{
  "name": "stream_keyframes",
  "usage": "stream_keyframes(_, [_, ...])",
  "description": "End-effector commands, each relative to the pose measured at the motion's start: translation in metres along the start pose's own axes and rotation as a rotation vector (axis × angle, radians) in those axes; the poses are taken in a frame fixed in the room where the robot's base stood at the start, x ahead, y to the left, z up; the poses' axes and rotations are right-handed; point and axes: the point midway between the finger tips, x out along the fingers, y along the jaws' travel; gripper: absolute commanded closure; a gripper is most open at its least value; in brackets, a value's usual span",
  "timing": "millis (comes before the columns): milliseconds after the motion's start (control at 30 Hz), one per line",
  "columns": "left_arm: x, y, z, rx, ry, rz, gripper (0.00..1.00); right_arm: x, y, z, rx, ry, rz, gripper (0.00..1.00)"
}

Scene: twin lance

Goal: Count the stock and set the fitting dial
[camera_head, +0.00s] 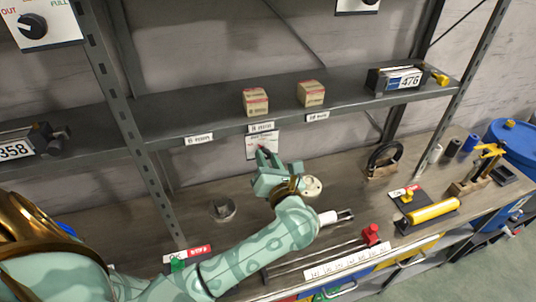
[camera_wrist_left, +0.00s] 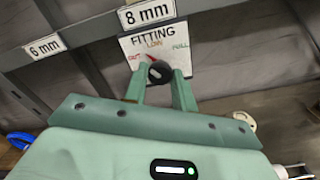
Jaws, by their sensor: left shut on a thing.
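The white FITTING dial plate (camera_wrist_left: 158,46) hangs under the shelf edge, marked OUT, LOW and FULL; it also shows in the head view (camera_head: 262,142). Its black knob (camera_wrist_left: 160,72) sits between the two fingers of my left gripper (camera_wrist_left: 160,84), which is shut on it. The same gripper (camera_head: 270,162) partly covers the dial in the head view. I cannot clearly tell where the knob points. Two tan boxes stand apart on the shelf: the left box (camera_head: 255,101) behind the middle label and the right box (camera_head: 311,93) behind the right label. My right gripper is not in view.
The grey shelf (camera_head: 205,113) is bare behind the 6 mm label (camera_wrist_left: 45,46). Another dial (camera_head: 32,26) is at upper left. The bench below holds a round grey piece (camera_head: 222,210), a black ring on a stand (camera_head: 384,160) and a yellow cylinder (camera_head: 433,211).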

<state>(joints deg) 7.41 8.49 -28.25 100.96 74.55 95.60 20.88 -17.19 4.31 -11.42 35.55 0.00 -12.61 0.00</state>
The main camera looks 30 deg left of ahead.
Motion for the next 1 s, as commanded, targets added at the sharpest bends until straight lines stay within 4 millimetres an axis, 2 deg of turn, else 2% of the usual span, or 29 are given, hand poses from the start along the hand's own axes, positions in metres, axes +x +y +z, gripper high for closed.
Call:
stream_keyframes(100, [0.0,0.002,0.002,0.113,0.004,0.0,0.96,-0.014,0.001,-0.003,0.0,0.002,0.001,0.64])
stream_keyframes(500, [0.0,0.002,0.002,0.451,0.004,-0.001,0.96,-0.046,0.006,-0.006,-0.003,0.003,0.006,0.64])
stream_keyframes(700, [0.0,0.002,0.001,0.564,0.004,-0.001,0.96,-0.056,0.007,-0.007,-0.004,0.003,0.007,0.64])
stream_keyframes(1000, [0.0,0.001,0.0,0.643,0.002,0.0,0.96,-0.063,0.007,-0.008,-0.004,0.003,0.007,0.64])
